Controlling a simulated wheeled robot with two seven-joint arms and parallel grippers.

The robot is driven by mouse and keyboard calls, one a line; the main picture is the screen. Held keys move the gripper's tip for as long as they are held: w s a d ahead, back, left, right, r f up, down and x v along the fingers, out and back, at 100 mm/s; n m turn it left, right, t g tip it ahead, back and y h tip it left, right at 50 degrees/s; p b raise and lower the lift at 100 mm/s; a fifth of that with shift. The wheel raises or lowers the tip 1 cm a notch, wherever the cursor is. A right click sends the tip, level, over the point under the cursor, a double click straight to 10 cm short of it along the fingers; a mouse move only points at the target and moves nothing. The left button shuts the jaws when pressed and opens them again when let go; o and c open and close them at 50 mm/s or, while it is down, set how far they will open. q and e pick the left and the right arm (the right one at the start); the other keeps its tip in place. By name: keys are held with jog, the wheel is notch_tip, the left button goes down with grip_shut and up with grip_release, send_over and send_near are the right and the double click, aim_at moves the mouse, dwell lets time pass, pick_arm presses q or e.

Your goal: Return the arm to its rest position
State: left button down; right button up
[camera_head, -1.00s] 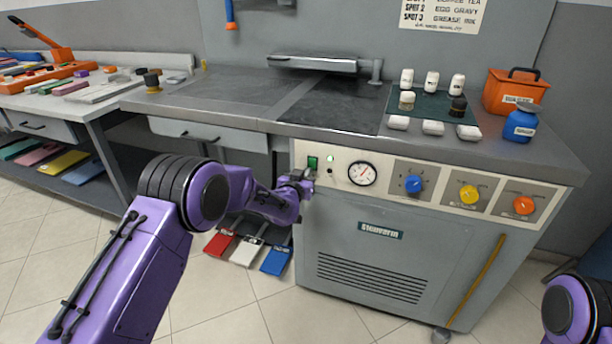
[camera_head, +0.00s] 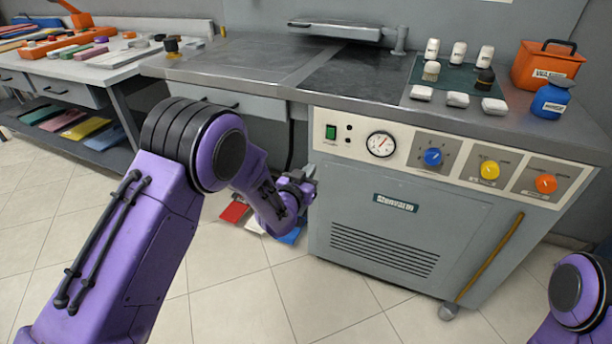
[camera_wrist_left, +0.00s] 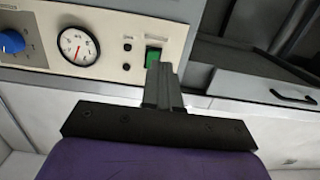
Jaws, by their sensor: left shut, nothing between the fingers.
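My left arm comes in from the lower left. Its gripper (camera_head: 310,178) is shut and empty, left of the steel machine's front, below and left of the green power switch (camera_head: 331,131). In the left wrist view the closed fingers (camera_wrist_left: 163,75) point toward the control panel, and their tips overlap the lower part of the green switch (camera_wrist_left: 153,57). The gap to the panel is hard to judge. Part of my right arm (camera_head: 570,290) shows at the lower right edge; its gripper is out of view.
The panel (camera_head: 458,163) holds a gauge (camera_head: 381,144) and blue, yellow and orange knobs. White bottles, an orange box (camera_head: 546,66) and a blue jar (camera_head: 551,100) stand on the worktop. Red, white and blue items lie low behind my gripper. The floor (camera_head: 240,290) in front is clear.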

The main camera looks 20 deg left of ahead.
pick_arm(q)
jog(key=shift+s+f, duration=0.1)
jog(key=shift+s, duration=0.75)
jog(key=shift+a, duration=0.1)
jog(key=s+a+f+n+g+y+p, duration=0.2)
jog(key=s+a+f+n+g, duration=0.15)
jog(key=s+f, duration=0.5)
jog(key=s+a+f+n+g+y+p, duration=0.15)
jog(key=s+f+g, duration=0.3)
jog(key=s, duration=0.65)
jog(key=s+a+f+g+p, duration=0.1)
jog(key=s+g+p, duration=0.1)
jog(key=s, duration=0.6)
jog(key=s+a+f+n+g+p, duration=0.1)
jog(key=s+g+p, duration=0.1)
jog(key=s, duration=0.6)
jog(key=s+a+f+n+g+p, duration=0.1)
jog(key=s+p, duration=0.1)
jog(key=s, duration=0.6)
jog(key=shift+s+f+g+y, duration=0.15)
jog(key=shift+f+g+y, duration=0.2)
jog(key=shift+g, duration=0.05)
jog(key=shift+a, duration=0.1)
